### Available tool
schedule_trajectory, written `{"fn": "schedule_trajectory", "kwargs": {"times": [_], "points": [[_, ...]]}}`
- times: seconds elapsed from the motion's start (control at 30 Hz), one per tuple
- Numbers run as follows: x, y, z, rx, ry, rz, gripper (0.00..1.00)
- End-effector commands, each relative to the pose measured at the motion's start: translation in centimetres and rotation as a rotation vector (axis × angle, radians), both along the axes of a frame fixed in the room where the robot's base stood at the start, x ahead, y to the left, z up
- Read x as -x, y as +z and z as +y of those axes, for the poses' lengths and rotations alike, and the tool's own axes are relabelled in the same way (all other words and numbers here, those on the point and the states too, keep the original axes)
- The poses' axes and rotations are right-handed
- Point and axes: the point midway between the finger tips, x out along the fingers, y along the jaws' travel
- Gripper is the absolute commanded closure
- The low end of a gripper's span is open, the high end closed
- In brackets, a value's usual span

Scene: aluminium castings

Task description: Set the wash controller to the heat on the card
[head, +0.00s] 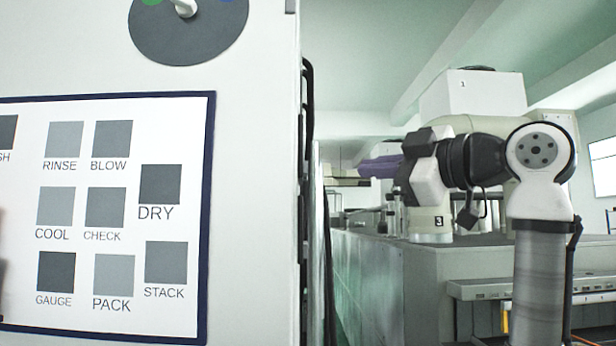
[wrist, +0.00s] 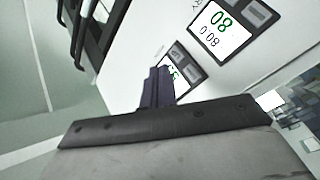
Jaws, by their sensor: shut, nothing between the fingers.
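My gripper (head: 380,167) points left in the head view, its purple fingers together and empty, apart from the white panel. In the wrist view its dark fingers (wrist: 157,88) stand in front of a white panel. There a dark-framed display (wrist: 178,70) with green digits is partly hidden by the fingers and cannot be read. Another display (wrist: 221,32) above right shows a green 80 over smaller dark digits, seemingly 0:08; a label ending in RY is beside it. I cannot tell which is the wash controller. No card giving a heat can be read.
A blue-framed board (head: 210,220) with grey squares labelled RINSE, BLOW, DRY and others hangs on the white cabinet (head: 255,200); a label ending in SH is cut off at left. A dark round dial (head: 188,35) is above. A grey bench (head: 375,270) stands behind my arm.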

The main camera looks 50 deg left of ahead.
Motion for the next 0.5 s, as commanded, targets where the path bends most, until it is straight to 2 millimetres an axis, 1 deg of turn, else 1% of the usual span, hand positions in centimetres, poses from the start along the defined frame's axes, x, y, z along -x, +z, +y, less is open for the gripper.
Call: {"fn": "schedule_trajectory", "kwargs": {"times": [0.03, 0.2, 0.4, 0.5], "points": [[0.7, -0.4, 0.5, 0.001, 0.002, -0.002, 1.0], [2.5, -0.4, 2.1, 0.001, 0.001, -0.001, 1.0], [4.0, 0.0, 3.4, 0.0, 0.0, -0.001, 1.0], [4.3, 0.0, 3.7, 0.0, 0.0, -0.001, 1.0]]}}
